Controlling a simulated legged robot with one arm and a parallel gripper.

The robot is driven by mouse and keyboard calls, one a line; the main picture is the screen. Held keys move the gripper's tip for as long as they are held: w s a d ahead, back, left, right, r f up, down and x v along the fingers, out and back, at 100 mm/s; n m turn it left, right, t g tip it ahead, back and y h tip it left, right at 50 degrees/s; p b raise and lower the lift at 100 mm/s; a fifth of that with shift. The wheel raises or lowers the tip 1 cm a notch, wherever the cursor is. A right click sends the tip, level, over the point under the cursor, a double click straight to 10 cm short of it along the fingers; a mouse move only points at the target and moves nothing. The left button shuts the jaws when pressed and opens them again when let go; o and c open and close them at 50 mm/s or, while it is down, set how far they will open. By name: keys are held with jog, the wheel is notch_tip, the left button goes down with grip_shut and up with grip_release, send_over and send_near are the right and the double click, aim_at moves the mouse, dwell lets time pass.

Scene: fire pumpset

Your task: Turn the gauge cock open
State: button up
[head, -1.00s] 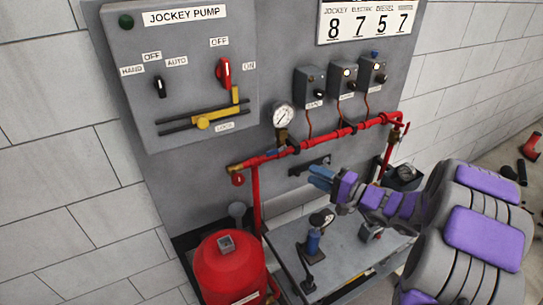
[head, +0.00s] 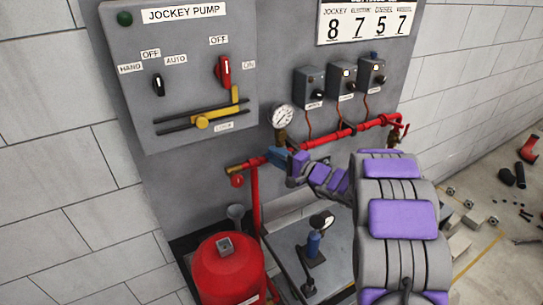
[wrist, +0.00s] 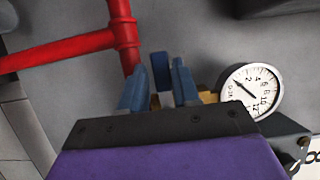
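The pressure gauge (head: 282,117) with a white dial stands on the red pipe; it also shows at the right in the wrist view (wrist: 252,92). The gauge cock's dark blue handle (wrist: 161,70) shows in the wrist view beside its brass body (wrist: 208,97). My gripper (wrist: 160,88) is open, with one light blue finger on each side of the handle. The handle looks very close to the right finger; I cannot tell whether they touch. In the head view my gripper (head: 279,157) is just below the gauge and hides the handle.
The red pipe (head: 345,132) runs along the grey panel behind my gripper. A jockey pump box (head: 185,75) and several small switch boxes (head: 341,80) are above. A red tank (head: 230,275) and a small gauge on a blue stand (head: 315,240) are below.

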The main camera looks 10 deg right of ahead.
jog(key=shift+x, duration=1.1)
jog(key=shift+s, duration=0.1)
grip_shut()
jog(key=shift+a+f, duration=0.1)
